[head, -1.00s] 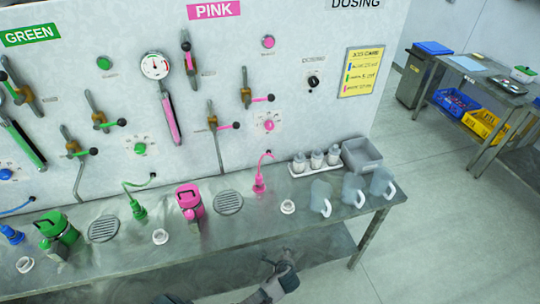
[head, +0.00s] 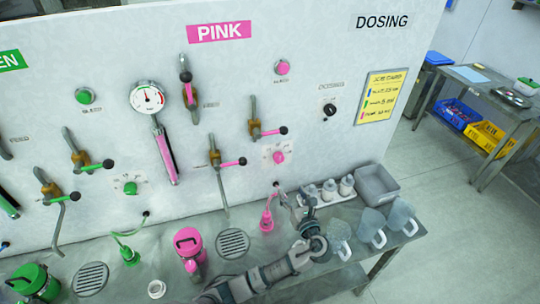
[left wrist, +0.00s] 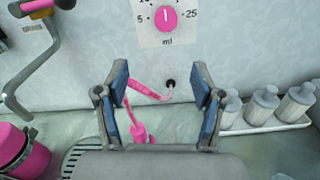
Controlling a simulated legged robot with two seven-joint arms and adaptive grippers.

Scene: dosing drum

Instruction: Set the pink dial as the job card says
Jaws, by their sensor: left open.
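The pink dial (head: 279,157) sits on a white plate low on the wall panel, under the PINK sign. In the left wrist view the dial (left wrist: 166,18) is at the top, with 5 at its left, 25 at its right and "ml" below; its white mark points about straight up. The yellow job card (head: 382,97) hangs at the panel's right; its pink bottom line is too small to read surely. My left gripper (head: 293,198) is open and empty, below the dial and apart from it. Its spread fingers (left wrist: 160,88) show in the wrist view. My right gripper is out of view.
A pink hose nozzle (head: 266,222) stands near my left gripper, its hose running to the wall. A pink canister (head: 188,243), a tray of white bottles (head: 330,191), a grey bin (head: 376,184) and clear jugs (head: 372,226) stand on the bench. Pink-handled valves are left of the dial.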

